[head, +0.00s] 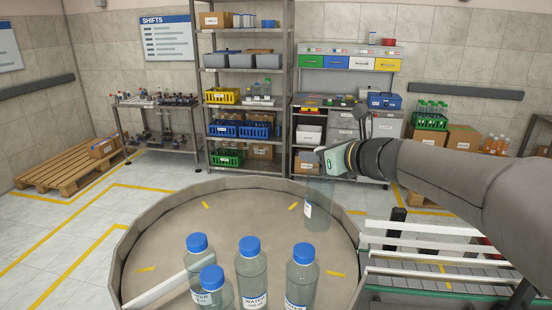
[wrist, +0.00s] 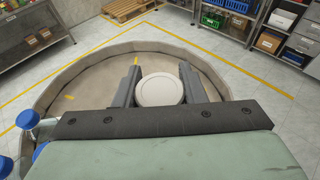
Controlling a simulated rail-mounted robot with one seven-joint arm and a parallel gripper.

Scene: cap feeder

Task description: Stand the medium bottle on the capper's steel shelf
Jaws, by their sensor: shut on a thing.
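My gripper (head: 322,176) is over the right part of the round turntable, its fingers around a clear bottle (head: 319,208) with a white label. The bottle hangs upright below the gripper; I cannot tell whether its base touches the table. In the wrist view its round white top (wrist: 160,90) sits between the two dark fingers. No blue cap shows on it. Its size against the other bottles is hard to judge. I cannot pick out the capper or its steel shelf in either view.
Several blue-capped water bottles (head: 252,270) stand at the front of the walled turntable (head: 165,235), beside a pale guide bar (head: 165,288). A railed conveyor (head: 430,268) lies at right under my arm. Shelving (head: 245,115) and a workbench (head: 345,125) stand behind. The turntable's middle is clear.

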